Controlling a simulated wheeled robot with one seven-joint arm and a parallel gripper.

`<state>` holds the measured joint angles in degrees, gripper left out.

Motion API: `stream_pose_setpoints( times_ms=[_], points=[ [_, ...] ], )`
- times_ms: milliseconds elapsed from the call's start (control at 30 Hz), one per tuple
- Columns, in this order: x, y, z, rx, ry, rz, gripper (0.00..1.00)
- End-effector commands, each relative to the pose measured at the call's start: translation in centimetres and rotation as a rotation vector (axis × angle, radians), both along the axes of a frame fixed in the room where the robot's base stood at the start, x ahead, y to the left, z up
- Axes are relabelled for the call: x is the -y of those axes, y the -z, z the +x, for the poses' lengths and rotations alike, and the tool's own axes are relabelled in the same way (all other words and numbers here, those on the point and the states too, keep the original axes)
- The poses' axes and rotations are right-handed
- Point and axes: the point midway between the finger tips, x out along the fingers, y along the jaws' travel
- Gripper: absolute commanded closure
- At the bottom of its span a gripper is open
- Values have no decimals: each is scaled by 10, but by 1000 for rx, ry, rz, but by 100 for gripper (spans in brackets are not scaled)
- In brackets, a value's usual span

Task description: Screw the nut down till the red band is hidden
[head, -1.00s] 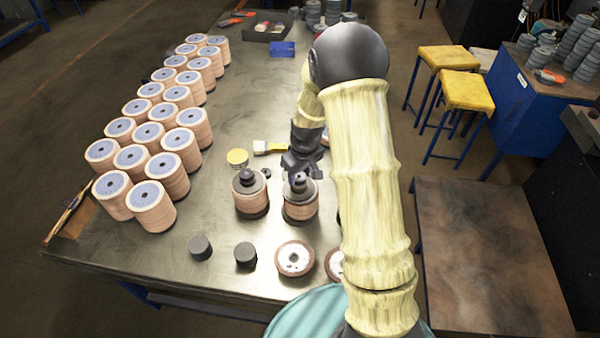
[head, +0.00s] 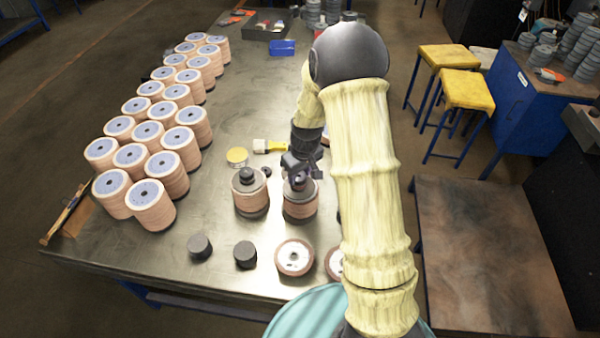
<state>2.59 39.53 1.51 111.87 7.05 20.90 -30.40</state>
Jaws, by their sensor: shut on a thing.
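A stack of flap discs (head: 299,207) stands on the metal table, with a grey plate on top. My gripper (head: 298,183) points down over the top of this stack and is shut on the dark nut at its centre. The fingers cover most of the nut, and I cannot make out the red band in this view. A second, similar stack (head: 250,200) stands just to the left, with a dark nut (head: 246,174) on its top plate and nothing gripping it.
Many blue-topped disc stacks (head: 152,194) fill the table's left side. Two dark cylinders (head: 200,246) and a loose flap disc (head: 294,258) lie in front. A yellow-lidded tin (head: 237,156) and a brush (head: 268,146) lie behind. My arm hides the table's right part.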

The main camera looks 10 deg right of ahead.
Motion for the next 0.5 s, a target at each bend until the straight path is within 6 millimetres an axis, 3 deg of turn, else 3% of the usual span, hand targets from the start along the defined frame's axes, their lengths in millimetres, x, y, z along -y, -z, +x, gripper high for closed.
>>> stream_pose_setpoints(
  times_ms=[233, 267, 300, 400, 500],
  points=[
    [0, 2, 0, 0, 0, 0, 82],
    [0, 2, 0, 0, 0, 0, 57],
    [0, 2, 0, 0, 0, 0, 50],
    [0, 2, 0, 0, 0, 0, 34],
    [0, 2, 0, 0, 0, 0, 34]
  ],
)
